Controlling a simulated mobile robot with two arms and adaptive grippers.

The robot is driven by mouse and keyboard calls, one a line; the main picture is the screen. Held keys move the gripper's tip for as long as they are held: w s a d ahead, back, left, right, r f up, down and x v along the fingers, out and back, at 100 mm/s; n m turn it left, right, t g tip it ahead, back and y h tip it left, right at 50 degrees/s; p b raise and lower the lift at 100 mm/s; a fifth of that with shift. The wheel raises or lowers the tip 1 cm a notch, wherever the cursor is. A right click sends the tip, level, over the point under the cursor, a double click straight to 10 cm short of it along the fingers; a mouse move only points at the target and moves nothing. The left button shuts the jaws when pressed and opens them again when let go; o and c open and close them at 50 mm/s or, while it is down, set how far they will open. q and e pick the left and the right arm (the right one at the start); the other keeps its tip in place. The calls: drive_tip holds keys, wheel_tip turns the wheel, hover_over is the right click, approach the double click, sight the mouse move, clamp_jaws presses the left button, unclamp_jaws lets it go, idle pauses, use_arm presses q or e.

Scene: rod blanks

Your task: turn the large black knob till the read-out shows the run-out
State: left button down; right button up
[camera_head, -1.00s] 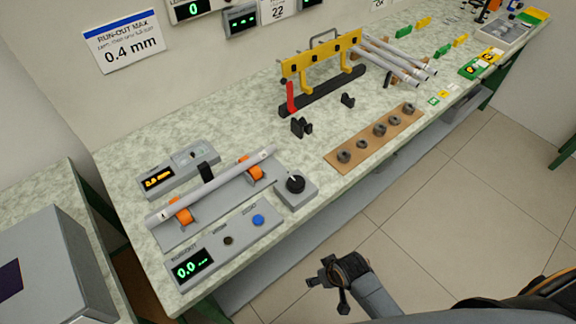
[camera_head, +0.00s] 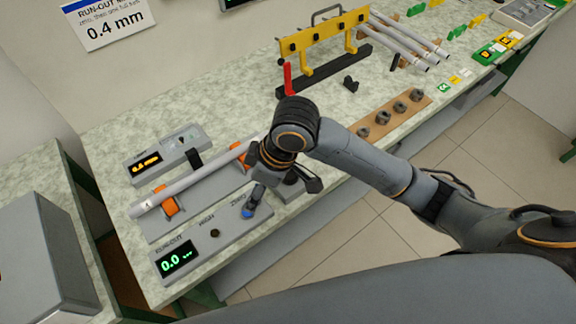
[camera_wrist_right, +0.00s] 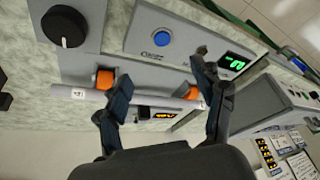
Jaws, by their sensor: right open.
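The large black knob (camera_wrist_right: 64,26) shows on its grey box in the right wrist view; in the head view my right arm hides it. The run-out read-out (camera_head: 176,259) shows green 0.0. A grey rod (camera_head: 190,184) lies across orange rollers (camera_head: 170,206). My right gripper (camera_head: 282,192) is above the knob box and panel, with one finger over the blue button. In the right wrist view, its fingers (camera_wrist_right: 160,75) are spread and empty, with the blue button (camera_wrist_right: 162,39) beyond them and the knob off to the left. My left gripper is not in view.
A grey unit with an amber display (camera_head: 147,163) stands behind the rod. A grey box (camera_head: 45,255) stands at the left.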

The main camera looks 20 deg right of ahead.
sight(289, 172)
drive_tip(key=w+d+r+g+h, duration=0.1)
drive_tip(key=w+d+r+h, duration=0.3)
drive_tip(key=w+d+r, duration=0.35)
drive_tip(key=shift+n, duration=0.4)
drive_tip(key=f, duration=0.4)
drive_tip(key=s+d+f, duration=0.1)
drive_tip(key=f, duration=0.4)
drive_tip(key=f+p, duration=0.1)
drive_tip(key=f, duration=0.3)
drive_tip(key=shift+s+d+f, duration=0.3)
drive_tip(key=shift+f, duration=0.1)
drive_tip(key=shift+c, duration=0.4)
drive_tip(key=shift+r, duration=0.1)
drive_tip(key=c, duration=1.1)
